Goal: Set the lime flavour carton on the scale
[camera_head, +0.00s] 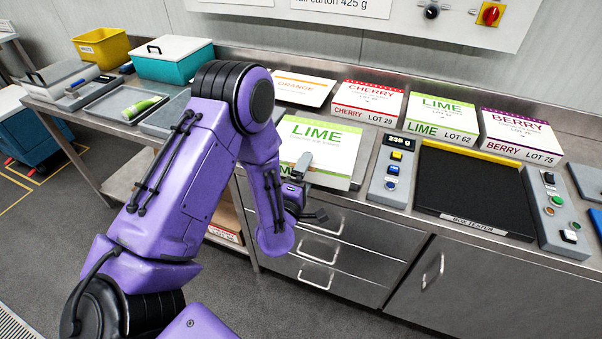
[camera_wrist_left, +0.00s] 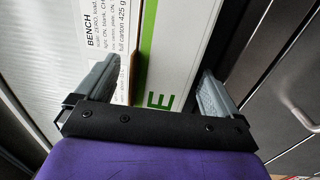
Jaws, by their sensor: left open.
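A white and green lime carton (camera_head: 322,138) lies at the bench front, left of a grey panel (camera_head: 393,171) whose small display (camera_head: 398,142) seems to read 235 g. The scale's plate cannot be made out; the carton and my arm cover that spot, so I cannot tell what the carton rests on. My left gripper (camera_head: 310,190) is open at the carton's front edge. In the left wrist view the carton's green-edged side (camera_wrist_left: 160,60) shows between the open fingers (camera_wrist_left: 150,90), with a gap to the right finger. My right gripper is not in view.
Behind stand an orange carton (camera_head: 303,87), a cherry carton (camera_head: 368,101), another lime carton (camera_head: 441,118) and a berry carton (camera_head: 521,136). The black box tester plate (camera_head: 470,188) is empty. A teal bin (camera_head: 172,60) and yellow bin (camera_head: 102,47) stand at the back left.

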